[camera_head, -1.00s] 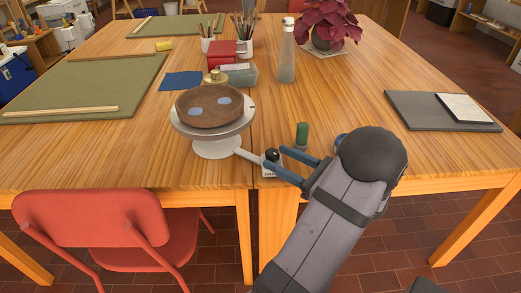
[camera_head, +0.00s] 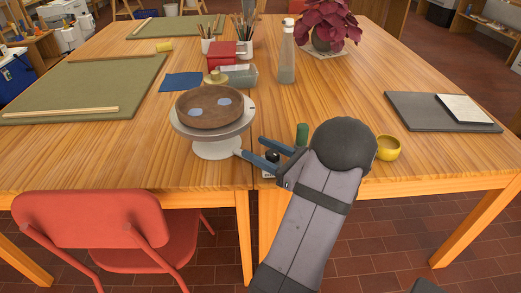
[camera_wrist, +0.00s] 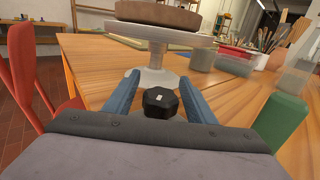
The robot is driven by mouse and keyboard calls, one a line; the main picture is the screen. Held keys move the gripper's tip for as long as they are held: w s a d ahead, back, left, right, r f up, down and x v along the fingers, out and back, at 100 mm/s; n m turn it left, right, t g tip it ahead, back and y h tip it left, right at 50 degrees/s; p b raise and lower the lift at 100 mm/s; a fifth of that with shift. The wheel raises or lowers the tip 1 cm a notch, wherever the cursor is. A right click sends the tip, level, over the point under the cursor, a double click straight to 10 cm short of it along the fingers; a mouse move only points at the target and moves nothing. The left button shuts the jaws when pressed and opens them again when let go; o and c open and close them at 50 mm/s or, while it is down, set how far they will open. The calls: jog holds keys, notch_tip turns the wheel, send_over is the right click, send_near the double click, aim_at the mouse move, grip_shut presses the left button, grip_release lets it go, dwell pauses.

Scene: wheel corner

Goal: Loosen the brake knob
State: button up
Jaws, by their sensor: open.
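The black faceted brake knob (camera_wrist: 160,103) has a small pale mark on top and sits between my gripper's two blue fingers in the wrist view. The knob (camera_head: 272,157) also shows between the fingers in the head view. My gripper (camera_head: 251,147) is open, with its fingertips reaching past the knob toward the wheel. I see a gap on each side of the knob in the wrist view; contact is not evident. The white wheel stand (camera_head: 215,150) is just beyond the fingertips. It carries a brown round slab (camera_head: 205,118) with pale blue patches.
A green cylinder (camera_head: 302,133) stands close to the right of my gripper. A yellow bowl (camera_head: 388,148) sits right of my arm. A spray bottle (camera_head: 287,60), a red box (camera_head: 222,52) and a clear tub (camera_head: 240,76) stand behind the wheel. A red chair (camera_head: 95,225) is at front left.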

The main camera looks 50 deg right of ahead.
jog(key=shift+c, duration=0.5)
jog(key=c, duration=0.9)
jog(key=shift+c, duration=0.2)
jog(key=shift+y, duration=0.3)
jog(key=shift+s+a+n+g+y+p, duration=0.1)
jog(key=shift+a+n+g+y+p, duration=0.15)
jog(key=shift+n+y+p, duration=0.4)
jog(key=shift+a+n+g+y+p, duration=0.25)
jog(key=shift+n+y, duration=0.5)
jog(key=shift+y, duration=0.4)
jog(key=shift+s+a+n+g+y+p, duration=0.1)
jog(key=shift+a+n+g+y+p, duration=0.2)
jog(key=shift+n+y, duration=0.4)
jog(key=shift+s+a+n+g+y+p, duration=0.1)
jog(key=shift+n+g+y+p, duration=0.15)
jog(key=shift+n+g+y, duration=0.45)
jog(key=shift+s+a+n+g+y+p, duration=0.1)
jog(key=shift+a+n+g+y+p, duration=0.15)
jog(key=shift+y, duration=0.75)
jog(key=shift+d, duration=0.1)
jog(key=o, duration=1)
